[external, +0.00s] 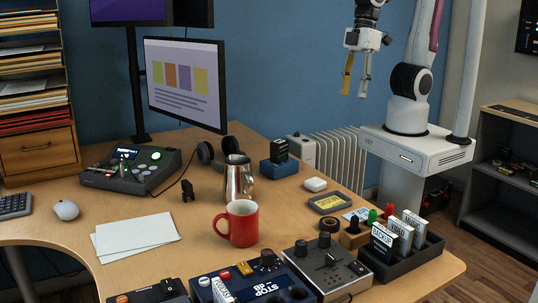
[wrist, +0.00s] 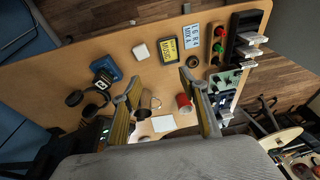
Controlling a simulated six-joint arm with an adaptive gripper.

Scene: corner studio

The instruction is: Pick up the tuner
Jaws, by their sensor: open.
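A small black clip-shaped object (external: 188,190), which looks like a clip-on tuner, stands on the desk left of the metal pitcher (external: 239,180) in the external view. I cannot read a label on it, and I cannot pick it out surely in the wrist view. My gripper (external: 355,90) hangs high above the back right of the desk, well apart from this object, fingers pointing down. In the wrist view my gripper (wrist: 158,80) has its two fingers spread wide, with nothing held between them.
A red mug (external: 243,223), white paper (external: 135,238), headphones (external: 219,154) and a blue box (external: 279,166) surround the middle of the desk. A monitor (external: 186,82) rises behind. Pedals and a mixer (external: 327,265) crowd the front, with a black rack (external: 405,260) at right.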

